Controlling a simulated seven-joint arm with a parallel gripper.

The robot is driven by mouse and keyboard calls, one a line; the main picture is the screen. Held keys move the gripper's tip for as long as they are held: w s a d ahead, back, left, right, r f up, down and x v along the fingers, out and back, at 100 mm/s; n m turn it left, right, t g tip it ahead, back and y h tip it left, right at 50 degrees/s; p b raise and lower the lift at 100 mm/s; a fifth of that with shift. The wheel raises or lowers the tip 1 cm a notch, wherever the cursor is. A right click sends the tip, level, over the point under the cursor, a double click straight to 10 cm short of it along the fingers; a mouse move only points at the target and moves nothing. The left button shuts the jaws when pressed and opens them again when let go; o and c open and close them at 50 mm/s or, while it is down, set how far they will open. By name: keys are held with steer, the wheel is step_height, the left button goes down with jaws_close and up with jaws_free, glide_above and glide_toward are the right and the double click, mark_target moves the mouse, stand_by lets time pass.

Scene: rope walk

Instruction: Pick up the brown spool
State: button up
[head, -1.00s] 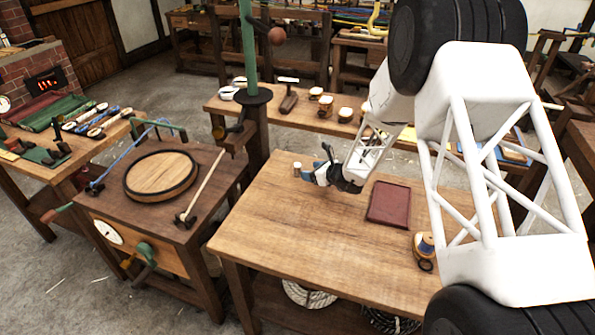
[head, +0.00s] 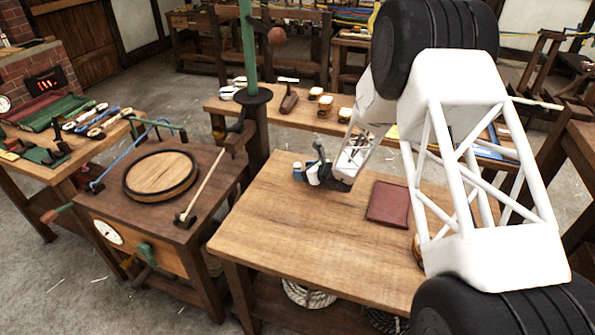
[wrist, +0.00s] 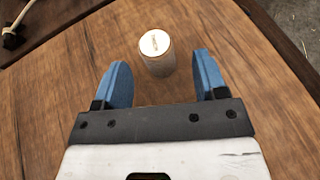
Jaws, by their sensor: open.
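A small pale, upright cylinder, spool-like with a light brown mark on top, stands on the wooden table (head: 270,235). In the wrist view this spool (wrist: 157,55) is just ahead of and between my fingertips, apart from both; its side looks cream, not clearly brown. In the head view my gripper (head: 299,173) is low over the table's far left part.
A dark red flat tray or book (head: 388,203) lies right of my gripper. A bench behind (head: 260,108) holds several spools. A brown edge of an object (head: 417,248) shows beside my arm, which hides the rest. The table's front left is clear.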

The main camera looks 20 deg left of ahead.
mark_target(299, 165)
steer(key=shift+x, duration=1.8)
steer(key=shift+r, duration=0.1)
steer(key=c, duration=1)
steer(key=shift+r, duration=0.15)
steer(key=shift+r, duration=1.7)
steer(key=s+d, duration=0.2)
steer(key=s, duration=0.2)
steer(key=s+d+r, duration=0.1)
steer(key=s+d, duration=0.2)
steer(key=s, duration=0.2)
steer(key=s+d, duration=0.3)
steer(key=s, duration=0.1)
steer(key=shift+s+d+r, duration=0.15)
steer(key=shift+s, duration=0.2)
